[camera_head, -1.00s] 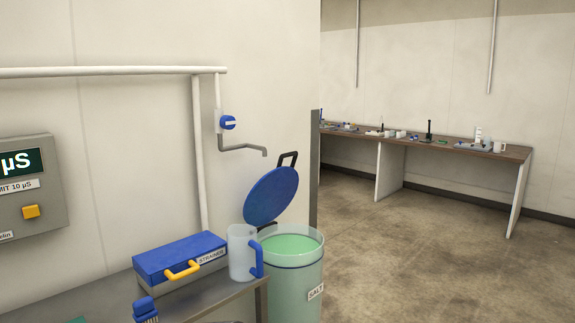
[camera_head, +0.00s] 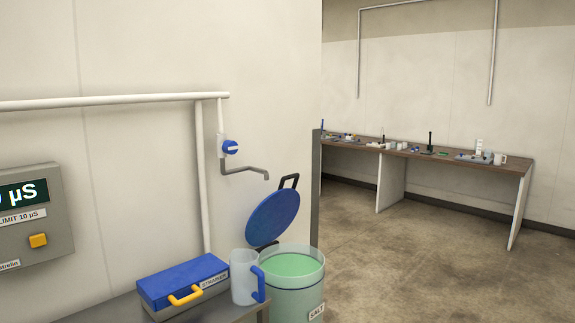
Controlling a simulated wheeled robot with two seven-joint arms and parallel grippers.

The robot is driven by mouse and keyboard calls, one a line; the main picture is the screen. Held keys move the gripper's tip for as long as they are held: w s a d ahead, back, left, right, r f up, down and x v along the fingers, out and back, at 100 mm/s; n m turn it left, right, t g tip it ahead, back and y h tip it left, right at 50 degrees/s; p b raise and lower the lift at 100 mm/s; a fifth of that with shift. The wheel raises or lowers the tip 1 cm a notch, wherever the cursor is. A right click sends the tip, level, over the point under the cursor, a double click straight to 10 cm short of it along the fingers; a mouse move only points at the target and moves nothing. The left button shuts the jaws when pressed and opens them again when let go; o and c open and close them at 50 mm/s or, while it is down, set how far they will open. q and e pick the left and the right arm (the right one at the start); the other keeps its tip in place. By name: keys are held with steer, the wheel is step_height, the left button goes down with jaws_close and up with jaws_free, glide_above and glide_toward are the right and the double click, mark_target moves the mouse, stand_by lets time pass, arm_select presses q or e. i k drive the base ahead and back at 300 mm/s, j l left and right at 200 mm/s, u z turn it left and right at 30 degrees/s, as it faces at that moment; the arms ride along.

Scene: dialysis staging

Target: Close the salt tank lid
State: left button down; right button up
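The salt tank (camera_head: 297,300) is a pale green translucent cylinder with a label reading SALT, low in the middle of the head view. Its blue round lid (camera_head: 272,219) stands open, tilted up at the tank's back left side. A black handle (camera_head: 290,181) sticks up from the lid's upper edge. The open top shows a green surface (camera_head: 292,264) inside. The tank's lower part is cut off by the picture's bottom edge. Neither of my grippers is in view.
A metal bench (camera_head: 112,311) at the lower left holds a blue strainer case (camera_head: 183,279) and a clear jug (camera_head: 243,280) with a blue handle, close beside the tank. A tap spout (camera_head: 246,168) juts from the wall above. Open floor (camera_head: 400,260) lies right of the tank.

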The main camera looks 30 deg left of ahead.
mark_target(274, 214)
steer(key=i+u, duration=0.15)
steer(key=u, duration=0.35)
steer(key=i+l+u, duration=0.3)
steer(key=i+l, duration=0.25)
steer(key=i, duration=0.15)
steer(key=i+l+u, duration=0.35)
steer(key=i+l, duration=0.25)
steer(key=l, duration=0.15)
steer(key=i+l, duration=0.5)
steer(key=l, duration=0.15)
steer(key=i+l, duration=0.5)
steer(key=l, duration=0.15)
